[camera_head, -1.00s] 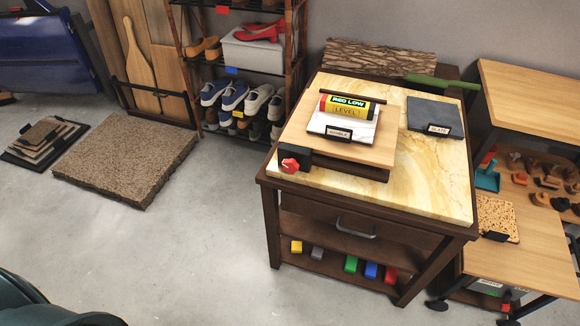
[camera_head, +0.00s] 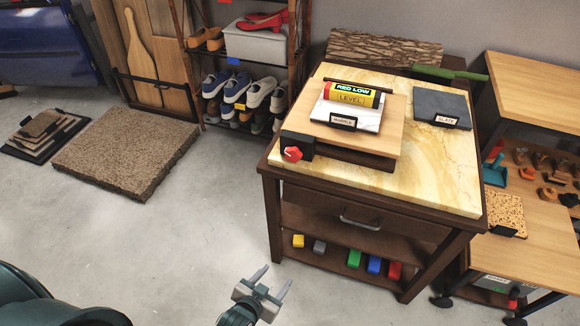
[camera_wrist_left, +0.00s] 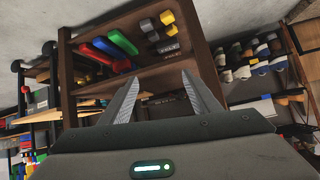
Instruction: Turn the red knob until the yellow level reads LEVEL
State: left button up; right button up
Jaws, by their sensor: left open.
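The red knob (camera_head: 292,154) sits on a black block at the front left corner of a wooden platform (camera_head: 390,125) on the marble-topped table. The yellow level (camera_head: 350,98) lies on a white marble slab on that platform. Its black panel reads RED LOW above the word LEVEL on its yellow side. My left gripper (camera_head: 273,281) is open and empty, low in front of the table and well below the knob. Its two fingers also show apart in the left wrist view (camera_wrist_left: 160,95), facing the table's lower shelf. My right gripper is not in view.
The dark wooden table (camera_head: 362,222) has a drawer and a lower shelf with several coloured blocks. A slate slab (camera_head: 440,108) lies at the table top's right. A shoe rack (camera_head: 240,80) stands behind left.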

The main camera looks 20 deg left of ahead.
aim_at(292, 157)
pick_arm(q)
jog(key=w+a+r+t+b, duration=0.1)
jog(key=r+t, duration=0.1)
jog(key=r, duration=0.7)
jog(key=w+a+r+t+b, duration=0.1)
jog(key=w+r+t+b, duration=0.1)
jog(key=r, duration=0.8)
jog(key=w+a+r+t+y+b, duration=0.1)
jog(key=r+t, duration=0.2)
jog(key=r, duration=0.6)
jog(key=shift+w+r, duration=0.25)
jog(key=shift+w, duration=0.15)
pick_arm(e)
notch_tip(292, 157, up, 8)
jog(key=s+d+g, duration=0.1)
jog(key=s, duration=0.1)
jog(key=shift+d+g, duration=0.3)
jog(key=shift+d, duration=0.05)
pick_arm(q)
jog(key=shift+w, duration=0.1)
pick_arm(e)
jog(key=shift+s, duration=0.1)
pick_arm(q)
jog(key=w, duration=1.7)
jog(key=shift+w+d, duration=0.1)
jog(key=shift+d, duration=0.25)
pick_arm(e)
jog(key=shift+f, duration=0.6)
